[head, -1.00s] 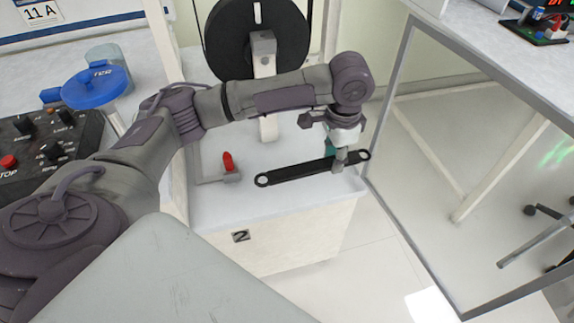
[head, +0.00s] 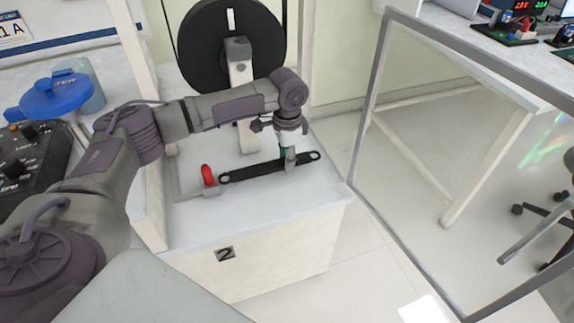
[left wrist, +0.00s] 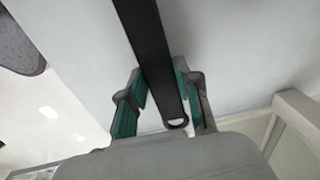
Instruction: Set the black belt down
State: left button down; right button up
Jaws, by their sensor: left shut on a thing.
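The black belt (head: 255,171) is a long flat black strip with a ring at each end. It lies level at the top of the white cabinet marked 2 (head: 265,208); I cannot tell whether it touches the surface. My left gripper (head: 288,161) points down and is shut on the belt towards its right end. In the left wrist view the belt (left wrist: 152,50) runs between the green-padded fingers (left wrist: 158,100), with one ring end near the palm. My right gripper is not in view.
A red-handled clamp (head: 207,175) stands just left of the belt's left end. A large black wheel (head: 205,55) on a post (head: 240,70) stands behind. A clear framed panel (head: 420,150) is at the right. The cabinet top is bare in front of the belt.

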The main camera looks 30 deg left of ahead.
pick_arm(q)
notch_tip(320, 180, down, 2)
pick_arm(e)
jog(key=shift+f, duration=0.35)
pick_arm(q)
jog(key=c, duration=0.8)
grip_release()
jog(key=shift+f, duration=0.1)
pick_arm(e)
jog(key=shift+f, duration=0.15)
pick_arm(q)
notch_tip(320, 180, up, 4)
jog(key=shift+r+p, duration=0.2)
jog(key=shift+p, duration=0.4)
notch_tip(320, 180, up, 8)
jog(key=p, duration=0.2)
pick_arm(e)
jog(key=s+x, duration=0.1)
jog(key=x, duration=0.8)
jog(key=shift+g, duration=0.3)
